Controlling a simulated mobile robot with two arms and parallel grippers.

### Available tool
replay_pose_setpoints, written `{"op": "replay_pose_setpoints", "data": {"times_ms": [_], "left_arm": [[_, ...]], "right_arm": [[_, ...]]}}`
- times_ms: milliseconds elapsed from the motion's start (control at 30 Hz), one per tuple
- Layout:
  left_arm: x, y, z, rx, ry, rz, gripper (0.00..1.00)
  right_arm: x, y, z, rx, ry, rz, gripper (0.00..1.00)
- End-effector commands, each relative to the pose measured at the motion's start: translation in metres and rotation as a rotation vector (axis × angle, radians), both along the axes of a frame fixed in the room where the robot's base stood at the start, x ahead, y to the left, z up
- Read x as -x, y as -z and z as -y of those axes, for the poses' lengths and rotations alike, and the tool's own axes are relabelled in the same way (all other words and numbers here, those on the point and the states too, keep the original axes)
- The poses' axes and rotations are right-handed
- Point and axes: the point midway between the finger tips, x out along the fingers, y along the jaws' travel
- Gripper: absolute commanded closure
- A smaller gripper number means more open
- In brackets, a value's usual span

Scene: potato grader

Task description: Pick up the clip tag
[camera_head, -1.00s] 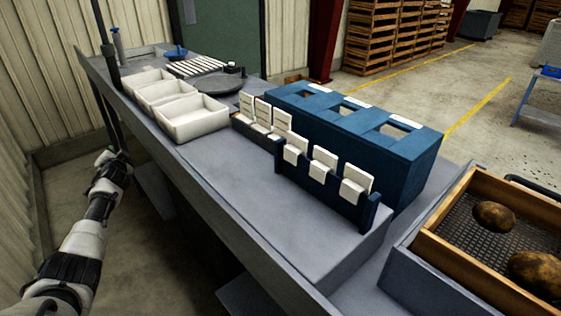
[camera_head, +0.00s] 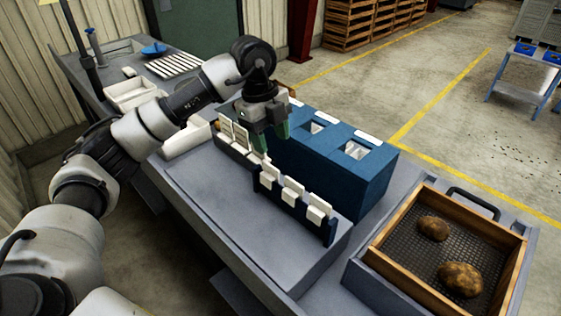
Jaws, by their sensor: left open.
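Several small white tags stand in a row on the bench. The white clip tags (camera_head: 293,192) hang over a dark navy rail (camera_head: 330,232) in front of the blue box. Behind and left of them, more white cards (camera_head: 240,137) stand in a dark holder. My left gripper (camera_head: 273,140) is open, pointing down with green-lined fingers, above the far end of the rail and beside the cards. It partly hides the rearmost cards and the blue box. I cannot tell whether its fingers touch a tag. My right gripper is not in view.
A blue box (camera_head: 372,183) with square openings stands right of the tags. A wooden-framed mesh tray (camera_head: 400,262) holds two potatoes. White bins (camera_head: 130,93) stand at the left, partly behind my left arm. The bench top in front of the rail is clear.

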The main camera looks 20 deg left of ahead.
Motion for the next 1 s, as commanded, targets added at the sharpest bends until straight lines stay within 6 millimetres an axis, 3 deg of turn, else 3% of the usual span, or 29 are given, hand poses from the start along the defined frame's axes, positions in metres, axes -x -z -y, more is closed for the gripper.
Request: {"op": "replay_pose_setpoints", "data": {"times_ms": [200,433,633,867,1000], "left_arm": [[0.019,0.003,-0.007,-0.203,-0.066,-0.070,0.49],[0.021,0.039,-0.008,-0.210,-0.070,-0.075,0.49],[0.022,0.056,-0.007,-0.208,-0.069,-0.073,0.49],[0.021,0.084,0.000,-0.207,-0.068,-0.076,0.49],[0.021,0.102,-0.001,-0.207,-0.068,-0.073,0.49]], "right_arm": [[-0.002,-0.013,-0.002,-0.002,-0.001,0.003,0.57],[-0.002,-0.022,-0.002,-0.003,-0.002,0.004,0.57],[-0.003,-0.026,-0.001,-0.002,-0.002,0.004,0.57],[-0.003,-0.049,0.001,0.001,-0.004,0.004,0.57],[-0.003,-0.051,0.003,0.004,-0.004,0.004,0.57]]}}
